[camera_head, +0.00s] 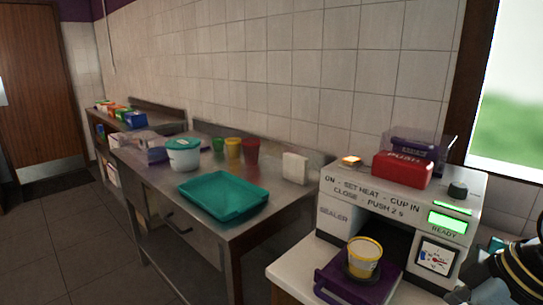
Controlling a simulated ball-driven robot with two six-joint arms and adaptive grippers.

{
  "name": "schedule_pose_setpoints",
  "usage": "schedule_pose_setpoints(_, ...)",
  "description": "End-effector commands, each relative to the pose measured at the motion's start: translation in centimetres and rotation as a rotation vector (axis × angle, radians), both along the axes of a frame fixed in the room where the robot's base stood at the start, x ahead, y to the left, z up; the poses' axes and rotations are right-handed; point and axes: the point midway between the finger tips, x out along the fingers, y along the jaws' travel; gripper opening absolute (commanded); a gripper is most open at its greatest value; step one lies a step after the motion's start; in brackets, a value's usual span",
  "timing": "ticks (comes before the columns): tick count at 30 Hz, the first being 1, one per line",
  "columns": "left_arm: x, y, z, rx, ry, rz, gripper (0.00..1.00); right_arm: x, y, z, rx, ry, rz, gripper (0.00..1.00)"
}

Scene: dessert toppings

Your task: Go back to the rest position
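Part of my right arm, black with gold rings, shows at the lower right edge beside the sealer machine (335,217); its fingers do not show. My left arm and gripper are not in view. A yellow and white cup (364,258) stands upright in the holder of the purple sliding tray (338,283), which is out in front of the sealer. The sealer's green display (447,222) is lit, with "READY" below it. A red "PUSH" block (402,170) is on top of the machine.
A steel table (262,222) at the left holds an empty teal tray (222,195), a lidded white tub (184,155), green, yellow and red cups (233,148) and a white block (295,167). A farther counter holds colored boxes (135,119). Floor (75,235) at the left is clear.

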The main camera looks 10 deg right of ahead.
Motion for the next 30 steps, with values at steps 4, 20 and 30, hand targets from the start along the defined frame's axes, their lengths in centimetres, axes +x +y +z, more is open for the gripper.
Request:
schedule_pose_setpoints(4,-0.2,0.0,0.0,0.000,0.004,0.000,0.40,-2.9,1.1,-1.3,-0.015,0.012,-0.136,0.99)
schedule_pose_setpoints(20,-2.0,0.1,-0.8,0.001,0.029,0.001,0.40,-11.4,0.3,-3.4,-0.112,0.018,-0.674,0.99)
schedule_pose_setpoints(30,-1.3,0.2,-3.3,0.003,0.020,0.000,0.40,-10.2,-0.5,-15.1,-0.124,0.055,-0.677,0.99)
